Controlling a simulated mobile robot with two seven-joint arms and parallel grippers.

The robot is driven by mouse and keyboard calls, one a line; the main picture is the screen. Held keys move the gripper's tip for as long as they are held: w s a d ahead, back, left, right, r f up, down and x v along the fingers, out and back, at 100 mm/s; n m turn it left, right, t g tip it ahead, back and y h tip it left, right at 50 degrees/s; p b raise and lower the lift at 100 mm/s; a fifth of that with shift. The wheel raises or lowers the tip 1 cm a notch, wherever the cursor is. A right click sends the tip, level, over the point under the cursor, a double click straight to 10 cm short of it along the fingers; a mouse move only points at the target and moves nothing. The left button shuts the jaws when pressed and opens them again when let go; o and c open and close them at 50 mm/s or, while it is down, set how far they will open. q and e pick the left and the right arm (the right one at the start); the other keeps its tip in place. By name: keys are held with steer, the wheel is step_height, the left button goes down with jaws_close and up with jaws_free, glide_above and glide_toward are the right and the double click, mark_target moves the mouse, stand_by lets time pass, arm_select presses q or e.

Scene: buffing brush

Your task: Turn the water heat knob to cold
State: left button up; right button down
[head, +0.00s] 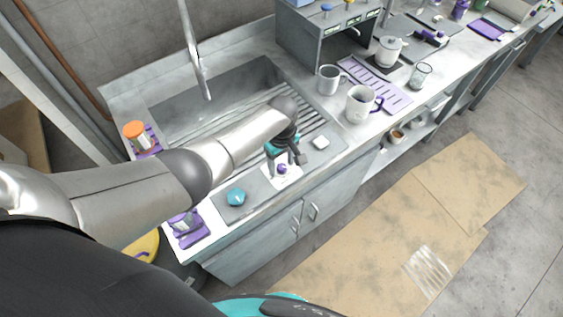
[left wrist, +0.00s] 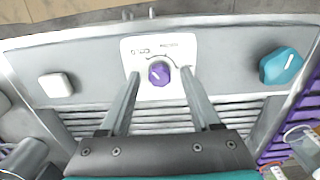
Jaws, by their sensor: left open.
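The water heat knob (left wrist: 159,73) is a small purple dial on a white panel (left wrist: 147,48) in the left wrist view. A curved scale and small labels on the panel are too blurred to read surely. The knob also shows in the head view (head: 282,169) at the sink counter's front edge. My left gripper (left wrist: 160,76) is open, with one finger on each side of the knob and a visible gap to it on both sides. In the head view my left gripper (head: 284,160) is over the panel. My right gripper is not in view.
A white block (left wrist: 56,84) and a teal rounded object (left wrist: 282,66) flank the panel on the counter. The sink (head: 215,95) with its ribbed drainboard lies behind. A white mug (head: 361,104) and a grey mug (head: 328,80) stand to the right.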

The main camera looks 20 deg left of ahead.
arm_select(q)
steer(key=shift+r, duration=0.6)
step_height(320, 180, up, 7)
steer(key=shift+p, duration=1.25)
step_height(320, 180, up, 7)
glide_above(281, 166)
steer(key=shift+d, duration=0.1)
